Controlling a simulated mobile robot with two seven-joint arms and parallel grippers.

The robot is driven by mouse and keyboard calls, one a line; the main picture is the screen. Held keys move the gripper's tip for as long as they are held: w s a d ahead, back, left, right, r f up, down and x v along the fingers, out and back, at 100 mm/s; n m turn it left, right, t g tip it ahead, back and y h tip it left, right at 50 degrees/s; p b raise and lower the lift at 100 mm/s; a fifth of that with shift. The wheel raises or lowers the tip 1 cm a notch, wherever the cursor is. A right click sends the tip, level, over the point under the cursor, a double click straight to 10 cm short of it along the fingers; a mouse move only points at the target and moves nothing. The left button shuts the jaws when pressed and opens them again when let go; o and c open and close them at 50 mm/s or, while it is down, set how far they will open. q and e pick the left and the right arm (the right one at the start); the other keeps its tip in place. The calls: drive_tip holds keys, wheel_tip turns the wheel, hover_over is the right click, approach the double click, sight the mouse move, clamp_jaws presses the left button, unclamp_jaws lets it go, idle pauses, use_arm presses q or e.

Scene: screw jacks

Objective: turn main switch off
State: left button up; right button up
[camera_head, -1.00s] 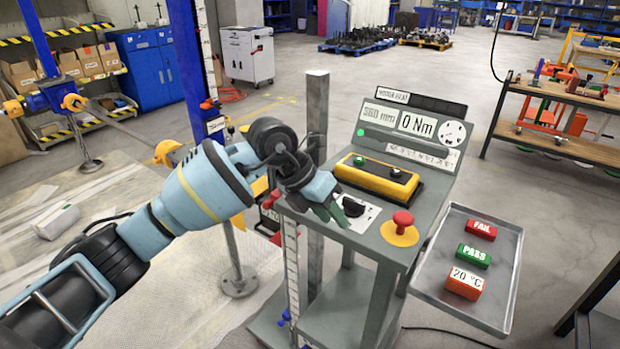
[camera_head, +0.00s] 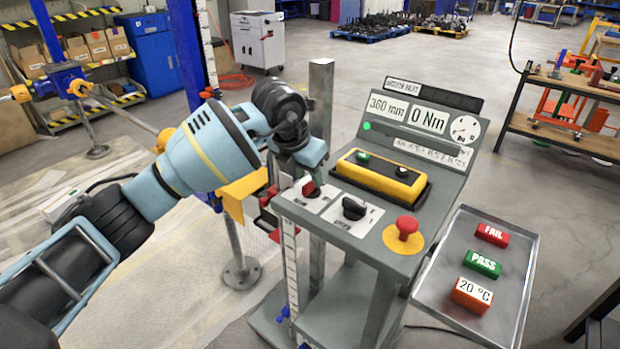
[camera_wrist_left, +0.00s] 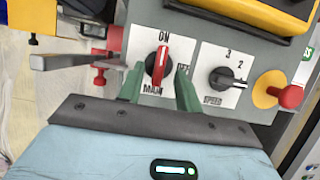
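The main switch (camera_head: 311,189) is a red rotary knob on a white plate at the left of the sloped grey console (camera_head: 388,222). In the left wrist view the red handle (camera_wrist_left: 158,62) stands nearly upright, with its top toward the ON mark; OFF is marked on the right. My left gripper (camera_head: 309,168) is just above and behind the switch in the head view. In the left wrist view its two green fingers (camera_wrist_left: 160,75) are open, one on each side of the knob, with visible gaps. Contact is not seen. My right gripper is not in view.
The black speed knob (camera_head: 354,208) sits right of the switch, then the red mushroom button (camera_head: 407,226). A yellow button box (camera_head: 380,176) lies above them. A grey post (camera_head: 319,120) rises close behind my gripper. A tray (camera_head: 420,290) with labelled blocks hangs at right.

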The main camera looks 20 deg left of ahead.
sight(312, 187)
use_arm(q)
drive_tip(key=shift+x, duration=0.85)
drive_tip(key=shift+w+f, duration=0.1)
drive_tip(key=shift+f, duration=0.1)
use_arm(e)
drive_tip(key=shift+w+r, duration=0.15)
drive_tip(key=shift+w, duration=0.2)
use_arm(q)
clamp_jaws()
